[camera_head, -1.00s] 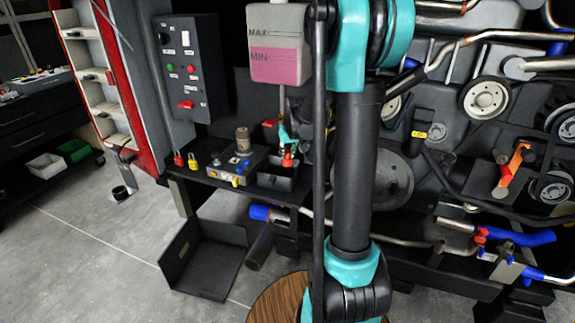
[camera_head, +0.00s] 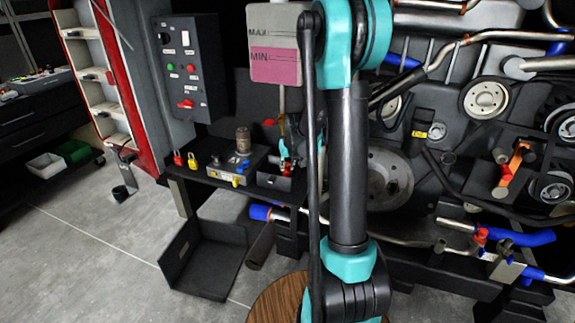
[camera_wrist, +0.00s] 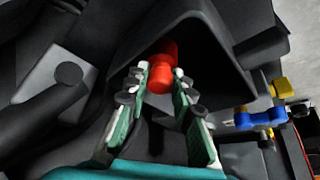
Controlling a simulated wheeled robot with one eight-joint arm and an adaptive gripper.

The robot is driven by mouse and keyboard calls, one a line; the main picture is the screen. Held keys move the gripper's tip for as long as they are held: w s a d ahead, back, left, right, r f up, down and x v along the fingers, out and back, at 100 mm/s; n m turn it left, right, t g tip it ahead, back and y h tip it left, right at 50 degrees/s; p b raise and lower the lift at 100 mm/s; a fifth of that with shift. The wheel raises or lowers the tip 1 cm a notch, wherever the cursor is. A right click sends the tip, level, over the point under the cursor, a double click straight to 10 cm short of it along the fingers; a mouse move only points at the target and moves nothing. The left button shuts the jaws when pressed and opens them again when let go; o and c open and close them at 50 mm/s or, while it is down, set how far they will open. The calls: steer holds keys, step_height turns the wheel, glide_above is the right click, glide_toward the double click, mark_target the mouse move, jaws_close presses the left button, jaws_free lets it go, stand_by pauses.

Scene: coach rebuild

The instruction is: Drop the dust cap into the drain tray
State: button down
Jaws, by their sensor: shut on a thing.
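The red dust cap (camera_wrist: 160,78) is held between the two fingertips of my gripper (camera_wrist: 161,86) in the wrist view. The fingers are shut on it. The black open-topped drain tray (camera_wrist: 222,55) has its walls around and behind the cap; how far the cap is from the tray floor is hard to tell. In the head view the drain tray (camera_head: 268,181) stands on the dark shelf, and my gripper (camera_head: 286,158) is small and partly hidden over it, with red showing at its tips.
A grey valve block (camera_head: 228,170) with a brown cylinder (camera_head: 243,140) stands left of the tray. Red and yellow padlocks (camera_head: 192,162) are further left. A pink-filled reservoir (camera_head: 276,64) hangs above. Pipes and pulleys crowd the right.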

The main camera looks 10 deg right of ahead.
steer(key=shift+f, duration=0.3)
steer(key=c, duration=1.3)
jaws_free()
steer(key=shift+r, duration=0.1)
steer(key=shift+r, duration=0.3)
steer(key=v, duration=1.2)
steer(key=s+a+f, duration=0.1)
steer(key=s+f, duration=0.4)
steer(key=s, duration=0.8)
steer(key=s+a+f+g, duration=0.1)
steer(key=s+f, duration=0.4)
steer(key=s, duration=0.8)
steer(key=shift+m, duration=0.4)
